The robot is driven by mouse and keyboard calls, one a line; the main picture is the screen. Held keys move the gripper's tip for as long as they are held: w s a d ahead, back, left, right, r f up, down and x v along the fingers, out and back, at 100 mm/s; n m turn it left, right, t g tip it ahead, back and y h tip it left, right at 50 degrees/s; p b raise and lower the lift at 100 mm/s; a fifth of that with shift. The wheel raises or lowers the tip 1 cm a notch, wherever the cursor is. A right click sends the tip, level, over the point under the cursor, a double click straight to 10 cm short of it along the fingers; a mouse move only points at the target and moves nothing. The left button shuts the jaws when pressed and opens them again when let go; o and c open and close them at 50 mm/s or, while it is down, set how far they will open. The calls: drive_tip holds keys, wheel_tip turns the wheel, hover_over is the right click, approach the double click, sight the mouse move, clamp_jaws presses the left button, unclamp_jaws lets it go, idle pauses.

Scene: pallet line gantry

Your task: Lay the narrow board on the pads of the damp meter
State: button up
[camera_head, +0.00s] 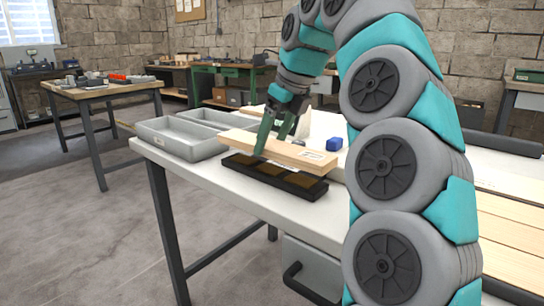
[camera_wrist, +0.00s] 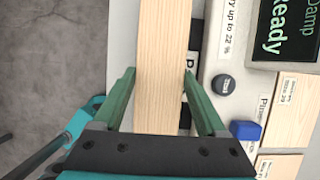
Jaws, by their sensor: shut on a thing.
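My gripper (camera_head: 272,140) is shut on the narrow board (camera_head: 290,152), a pale wooden plank with a small label near its right end. In the wrist view the board (camera_wrist: 162,40) runs lengthwise between the green fingers (camera_wrist: 158,74). The damp meter's black strip with brown pads (camera_head: 262,176) lies on the white bench, just below and in front of the board in the head view. The board appears slightly above the pads; contact cannot be told. In the wrist view the meter's pale body (camera_wrist: 213,55) has a dark screen (camera_wrist: 287,30) reading "Damp" and "Ready", and a round button (camera_wrist: 223,85).
Two grey trays (camera_head: 180,138) stand left of the board on the bench (camera_head: 225,182). A blue block (camera_head: 334,144) lies behind its right end. Labelled wood pieces (camera_wrist: 291,107) lie beside the meter. Longer planks (camera_head: 512,225) lie at the right.

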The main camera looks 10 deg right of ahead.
sight(275, 145)
drive_tip(key=shift+f, duration=1.75)
drive_tip(key=shift+f, duration=0.15)
drive_tip(key=o, duration=1.4)
drive_tip(key=shift+o, duration=0.2)
drive_tip(key=shift+a, duration=0.1)
drive_tip(key=shift+v, duration=1.05)
drive_tip(key=p+v, duration=0.6)
drive_tip(key=v, duration=0.4)
drive_tip(key=shift+w+r, duration=0.1)
drive_tip(key=shift+r, duration=0.1)
